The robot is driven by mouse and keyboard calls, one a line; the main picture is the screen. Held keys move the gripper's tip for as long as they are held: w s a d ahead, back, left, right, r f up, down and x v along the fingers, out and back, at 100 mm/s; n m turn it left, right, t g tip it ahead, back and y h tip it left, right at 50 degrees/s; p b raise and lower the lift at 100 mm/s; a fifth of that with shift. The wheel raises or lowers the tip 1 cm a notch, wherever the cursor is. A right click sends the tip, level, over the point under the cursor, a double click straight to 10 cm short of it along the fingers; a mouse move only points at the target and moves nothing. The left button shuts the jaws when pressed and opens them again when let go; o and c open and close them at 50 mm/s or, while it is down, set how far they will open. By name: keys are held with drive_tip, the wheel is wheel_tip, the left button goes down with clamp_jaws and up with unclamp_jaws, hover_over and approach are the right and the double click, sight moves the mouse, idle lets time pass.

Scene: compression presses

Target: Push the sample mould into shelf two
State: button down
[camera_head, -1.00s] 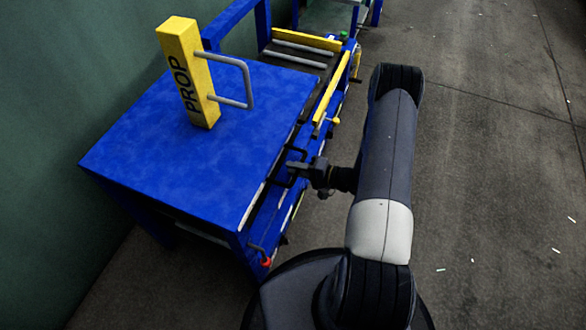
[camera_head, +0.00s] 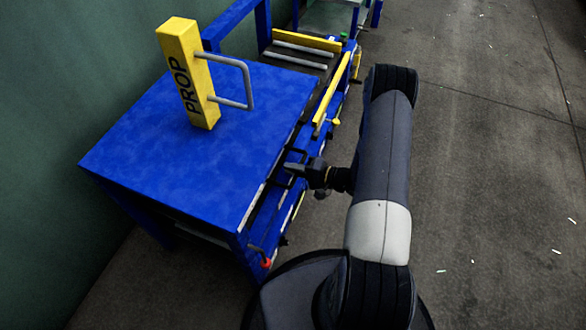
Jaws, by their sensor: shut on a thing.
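My gripper (camera_head: 300,170) is at the right side of the blue press table, level with the slots below its top. It is shut on a dark handle (camera_head: 293,155) at the table's edge. I cannot clearly see what the handle is fixed to; the sample mould itself is hidden under the tabletop or too small to tell. Shelf two (camera_head: 262,205) cannot be told apart from the other levels along this side; only thin bright and dark strips show there.
The blue tabletop (camera_head: 150,150) carries a yellow post marked PROP (camera_head: 188,75) with a grey handle (camera_head: 245,85). A red-tipped lever (camera_head: 265,262) sticks out at the near corner. Yellow guard bars (camera_head: 332,92) stand beyond.

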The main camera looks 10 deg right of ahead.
drive_tip(key=s+a, duration=0.1)
drive_tip(key=s+a+b, duration=0.1)
drive_tip(key=s, duration=0.1)
drive_tip(key=shift+a, duration=0.1)
idle(0.3)
drive_tip(key=c, duration=1.7)
unclamp_jaws()
drive_tip(key=shift+w, duration=0.1)
drive_tip(key=shift+c, duration=0.2)
drive_tip(key=shift+d, duration=0.2)
drive_tip(key=p+v, duration=0.1)
drive_tip(key=v, duration=0.9)
drive_tip(key=shift+s+d+p, duration=0.15)
drive_tip(key=shift+s+p, duration=0.15)
drive_tip(key=shift+p, duration=0.05)
